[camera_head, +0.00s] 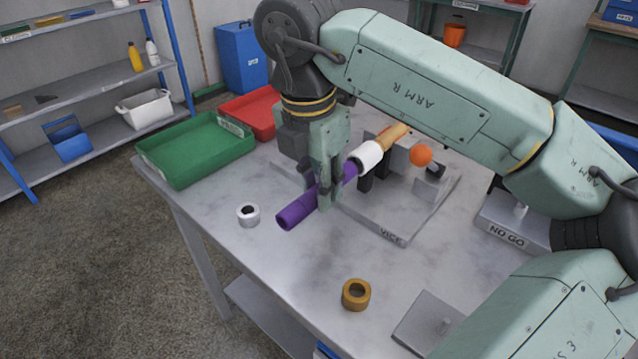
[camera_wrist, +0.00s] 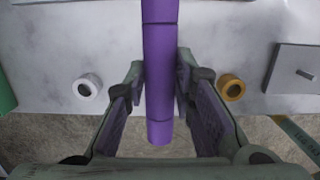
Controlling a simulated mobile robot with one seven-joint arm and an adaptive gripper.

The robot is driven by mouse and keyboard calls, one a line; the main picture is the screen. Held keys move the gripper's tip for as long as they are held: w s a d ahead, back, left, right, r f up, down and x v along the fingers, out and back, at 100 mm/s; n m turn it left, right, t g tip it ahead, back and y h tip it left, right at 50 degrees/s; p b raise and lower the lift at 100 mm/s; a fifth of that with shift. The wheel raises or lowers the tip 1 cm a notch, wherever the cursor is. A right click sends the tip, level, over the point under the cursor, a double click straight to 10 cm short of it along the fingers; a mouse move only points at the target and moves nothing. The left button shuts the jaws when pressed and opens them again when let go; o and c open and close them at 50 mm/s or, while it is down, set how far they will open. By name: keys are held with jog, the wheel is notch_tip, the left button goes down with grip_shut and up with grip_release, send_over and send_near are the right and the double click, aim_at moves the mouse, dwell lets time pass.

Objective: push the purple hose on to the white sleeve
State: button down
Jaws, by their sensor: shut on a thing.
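The purple hose (camera_head: 297,209) is a straight tube over the table, its free end pointing to the lower left. My gripper (camera_head: 327,195) is shut on the purple hose around its middle, and in the wrist view the hose (camera_wrist: 160,75) runs between the two fingers (camera_wrist: 160,88). The white sleeve (camera_head: 366,156) sits at the hose's upper right end, in line with it, on a tan rod held by the vice (camera_head: 392,236). The fingers partly hide the hose, and I cannot tell whether the hose end touches or covers the sleeve.
A white ring (camera_head: 248,214) and a brass ring (camera_head: 356,294) stand on the table (camera_head: 290,260). A green tray (camera_head: 196,150) and a red tray (camera_head: 252,110) lie at the left. An orange ball (camera_head: 421,155) is by the vice. A NO GO block (camera_head: 512,222) stands right.

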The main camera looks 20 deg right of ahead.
jog(key=shift+w+d+b, duration=0.5)
jog(key=shift+d+b, duration=0.25)
jog(key=shift+b, duration=0.3)
dwell(2.3)
jog(key=shift+w+d, duration=0.5)
jog(key=shift+d, duration=0.25)
dwell(1.3)
jog(key=c, duration=1.5)
grip_release()
jog(key=shift+d, duration=0.1)
jog(key=shift+o, duration=1.1)
jog(key=shift+a, duration=0.25)
